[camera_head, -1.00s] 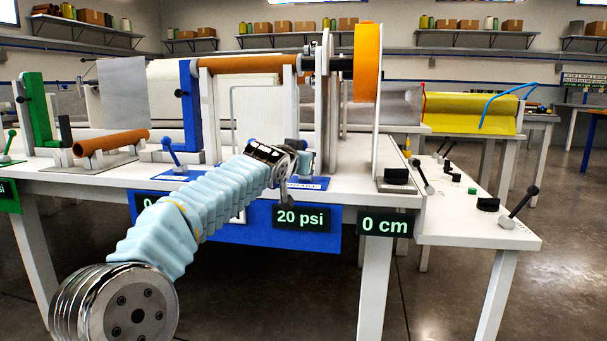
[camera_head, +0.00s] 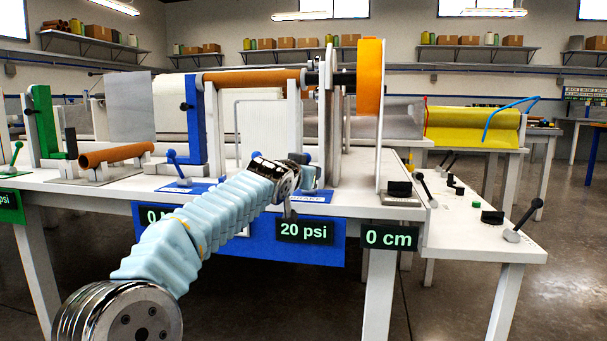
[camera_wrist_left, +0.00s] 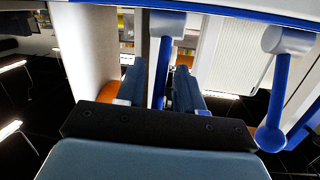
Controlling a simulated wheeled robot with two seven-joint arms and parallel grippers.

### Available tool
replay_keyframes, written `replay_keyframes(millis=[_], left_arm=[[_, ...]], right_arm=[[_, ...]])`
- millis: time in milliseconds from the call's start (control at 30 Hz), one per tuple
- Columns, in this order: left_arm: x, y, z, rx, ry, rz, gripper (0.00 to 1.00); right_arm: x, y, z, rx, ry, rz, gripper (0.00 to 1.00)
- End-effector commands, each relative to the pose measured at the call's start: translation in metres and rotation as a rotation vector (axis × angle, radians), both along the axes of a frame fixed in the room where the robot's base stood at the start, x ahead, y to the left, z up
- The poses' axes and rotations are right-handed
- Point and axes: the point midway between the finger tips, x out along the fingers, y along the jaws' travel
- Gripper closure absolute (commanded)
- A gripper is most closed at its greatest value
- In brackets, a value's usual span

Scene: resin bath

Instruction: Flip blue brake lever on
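In the left wrist view, a blue lever (camera_wrist_left: 161,72) with a grey base stands between the two blue fingers of my left gripper (camera_wrist_left: 158,88). A gap shows on one side; contact on the other side cannot be told. In the head view, the gripper (camera_head: 284,172) is at the table's front edge, above the "20 psi" display (camera_head: 304,231), and largely hides this lever. A second blue lever (camera_head: 177,165) stands farther left on a blue plate; in the wrist view it is at the right (camera_wrist_left: 276,98). My right gripper is out of view.
A blue frame (camera_head: 193,120), brown roller (camera_head: 245,79) and large orange disc (camera_head: 369,78) stand behind the levers. A green lever (camera_head: 13,157) is at far left. Black-handled levers (camera_head: 523,220) stand on the right-hand table. The floor (camera_head: 560,285) at right is clear.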

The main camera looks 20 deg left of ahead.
Motion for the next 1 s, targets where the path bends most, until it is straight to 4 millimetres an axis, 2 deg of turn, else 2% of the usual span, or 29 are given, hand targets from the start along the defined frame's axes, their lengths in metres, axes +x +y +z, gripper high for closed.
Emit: replay_keyframes(millis=[167,400,600,800,1000], left_arm=[[-0.023,-0.002,0.002,-0.001,-0.004,-0.001,0.63],[-0.082,-0.007,0.009,-0.001,-0.004,-0.001,0.63],[-0.120,-0.009,0.016,-0.001,-0.001,0.000,0.63],[-0.135,-0.011,0.018,-0.001,0.000,0.000,0.63],[-0.136,-0.011,0.018,0.000,0.000,0.000,0.63]], right_arm=[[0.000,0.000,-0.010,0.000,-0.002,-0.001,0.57],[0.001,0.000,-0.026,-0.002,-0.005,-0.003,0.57],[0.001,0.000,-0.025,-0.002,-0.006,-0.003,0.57],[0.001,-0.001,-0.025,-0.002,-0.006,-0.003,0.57],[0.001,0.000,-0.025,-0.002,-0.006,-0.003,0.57]])
